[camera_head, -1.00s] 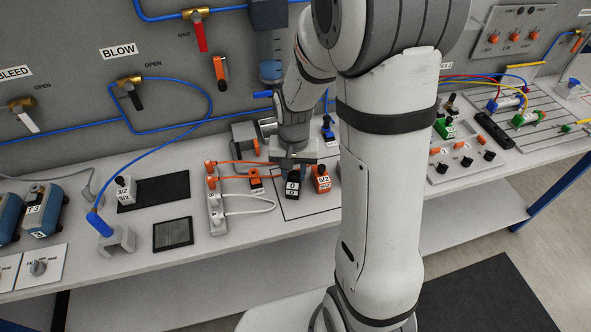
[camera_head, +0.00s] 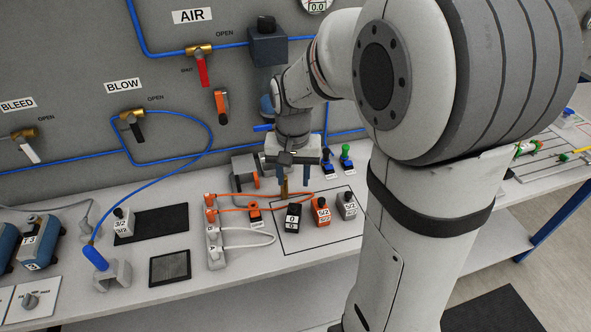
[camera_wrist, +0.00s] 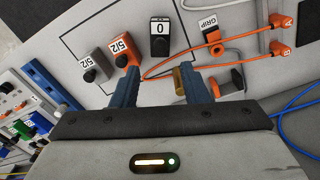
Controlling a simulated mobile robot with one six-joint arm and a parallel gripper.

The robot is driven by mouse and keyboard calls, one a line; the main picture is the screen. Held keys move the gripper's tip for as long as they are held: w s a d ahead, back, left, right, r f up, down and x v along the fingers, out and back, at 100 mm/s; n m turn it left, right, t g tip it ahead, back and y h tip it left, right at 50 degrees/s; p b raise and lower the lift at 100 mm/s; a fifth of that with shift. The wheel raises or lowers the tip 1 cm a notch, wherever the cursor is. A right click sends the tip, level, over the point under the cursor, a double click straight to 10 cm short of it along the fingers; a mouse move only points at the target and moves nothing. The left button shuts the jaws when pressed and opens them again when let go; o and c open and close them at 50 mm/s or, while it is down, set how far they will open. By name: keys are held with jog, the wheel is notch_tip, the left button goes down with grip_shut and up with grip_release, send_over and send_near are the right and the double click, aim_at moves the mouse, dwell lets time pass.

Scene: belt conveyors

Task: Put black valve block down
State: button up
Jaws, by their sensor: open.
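The black valve block (camera_head: 292,218), with a white "0" label, stands on the white bench inside a thin black outlined rectangle. It also shows at the top middle of the wrist view (camera_wrist: 160,45). It sits just left of the orange 5/2 valve block (camera_head: 320,213), with a narrow gap. My gripper (camera_head: 293,190) is above and behind the black block, apart from it. Its blue fingers (camera_wrist: 162,88) are spread in the wrist view with nothing held between them.
A grey 5/2 block (camera_head: 347,206) stands right of the orange one. Orange hoses (camera_head: 235,209) and a white connector strip (camera_head: 214,248) lie to the left. A black mat (camera_head: 160,223) is farther left. The upright panel with blue tubing rises behind.

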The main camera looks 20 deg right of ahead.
jog(key=s+r+n+t, duration=0.1)
jog(key=s+r+n, duration=0.1)
jog(key=s, duration=0.5)
jog(key=s+r+n+t, duration=0.2)
jog(key=s+r, duration=0.2)
jog(key=s, duration=0.3)
jog(key=shift+d, duration=0.4)
